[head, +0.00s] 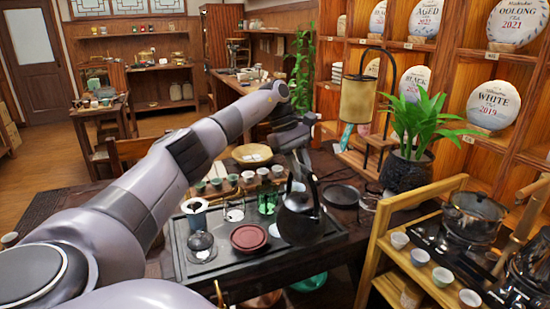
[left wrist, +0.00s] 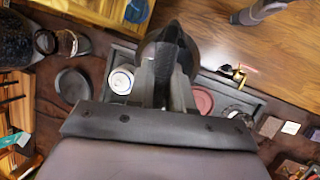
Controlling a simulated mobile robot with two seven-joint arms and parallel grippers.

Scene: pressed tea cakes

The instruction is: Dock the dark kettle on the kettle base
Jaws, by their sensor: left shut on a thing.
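The dark kettle (head: 300,219) is at the right end of the black tea tray (head: 225,278) in the head view. I cannot tell whether its bottom touches the tray. My left gripper (head: 299,178) comes from above and is shut on its handle. In the left wrist view, the fingers of my left gripper (left wrist: 163,92) are closed around the dark handle, with the kettle body (left wrist: 152,50) behind it. A dark round disc, seemingly the kettle base (head: 342,195), lies on the table right of the kettle; it also shows in the left wrist view (left wrist: 72,86). It is empty.
A red-brown round dish (head: 249,238) and a glass lidded vessel (head: 201,246) are on the tray. Several small cups stand behind it. A potted plant (head: 408,172) and a wooden rack (head: 378,245) stand to the right. A hanging lantern (head: 358,99) is behind the disc.

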